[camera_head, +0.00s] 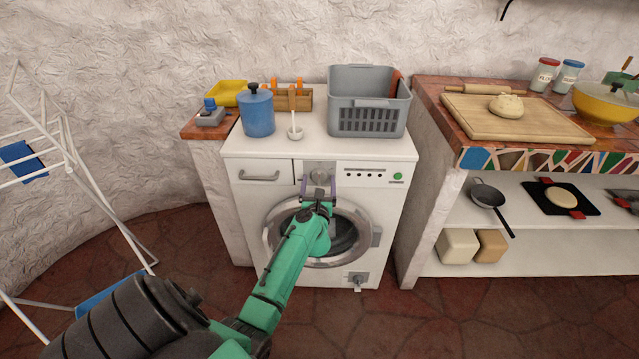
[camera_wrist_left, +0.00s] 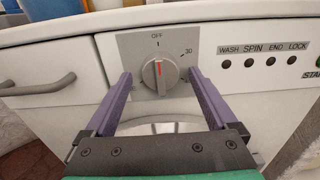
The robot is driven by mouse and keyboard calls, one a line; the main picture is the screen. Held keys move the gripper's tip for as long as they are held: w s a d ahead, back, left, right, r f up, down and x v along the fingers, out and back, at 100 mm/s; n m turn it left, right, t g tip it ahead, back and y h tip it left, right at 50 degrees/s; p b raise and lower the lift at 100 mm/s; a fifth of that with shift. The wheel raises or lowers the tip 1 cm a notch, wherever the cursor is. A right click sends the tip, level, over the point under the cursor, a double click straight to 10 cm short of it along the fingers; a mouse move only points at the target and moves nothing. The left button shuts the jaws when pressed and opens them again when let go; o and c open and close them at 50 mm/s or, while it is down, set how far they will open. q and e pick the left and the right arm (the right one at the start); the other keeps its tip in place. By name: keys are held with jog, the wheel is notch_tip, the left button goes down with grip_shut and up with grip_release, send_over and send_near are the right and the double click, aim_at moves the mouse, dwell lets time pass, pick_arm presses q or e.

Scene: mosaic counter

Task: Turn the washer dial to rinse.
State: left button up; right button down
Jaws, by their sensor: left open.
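The white washer (camera_head: 250,197) stands against the wall in the head view. Its round grey dial (camera_wrist_left: 160,75) sits on a grey panel below the printed OFF; a 30 is printed at its upper right. The dial's red mark points up, close to OFF. In the head view the dial (camera_head: 321,175) shows just above my gripper. My left gripper (camera_head: 319,185) is open, its two purple fingers on either side of the dial, with a gap on both sides in the wrist view. The lower dial labels are hidden or unreadable. My right gripper is not in view.
A drawer handle (camera_wrist_left: 38,87) is left of the panel; WASH, SPIN, END and LOCK lights (camera_wrist_left: 263,62) are to the right. A blue canister (camera_head: 257,113) and a grey basket (camera_head: 366,103) stand on the washer. A drying rack (camera_head: 88,185) is at left, a counter (camera_head: 430,100) at right.

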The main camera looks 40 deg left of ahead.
pick_arm(q)
jog(key=shift+w+a, duration=0.15)
jog(key=shift+w, duration=0.1)
jog(key=c, duration=1.4)
